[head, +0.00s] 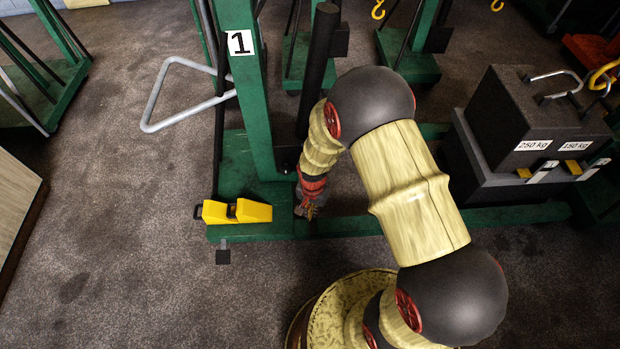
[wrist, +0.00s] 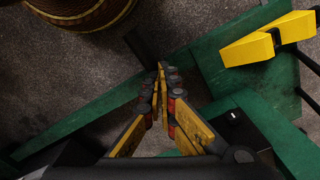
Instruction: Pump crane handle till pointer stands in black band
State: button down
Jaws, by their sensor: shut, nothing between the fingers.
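The green crane marked 1 (head: 250,110) stands in the head view, with a black cylinder (head: 318,75) beside its mast. My gripper (head: 308,212) points down beside the mast foot, over the crane's base, partly hidden by my own wrist. In the wrist view my gripper (wrist: 160,72) has its fingertips together, with nothing seen held. A short dark bar (wrist: 139,46) shows just beyond the fingertips; I cannot tell whether it is the pump handle or whether they touch. I cannot make out the pointer or the black band.
A yellow two-part block (head: 237,212) sits on the base left of my gripper. A grey triangular bar (head: 165,95) juts left from the mast. Dark weights (head: 535,120) marked 250 kg and 150 kg stand at right.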

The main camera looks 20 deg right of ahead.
jog(key=shift+f, duration=2.5)
notch_tip(320, 180, up, 18)
jog(key=p, duration=1.3)
jog(key=shift+f, duration=0.2)
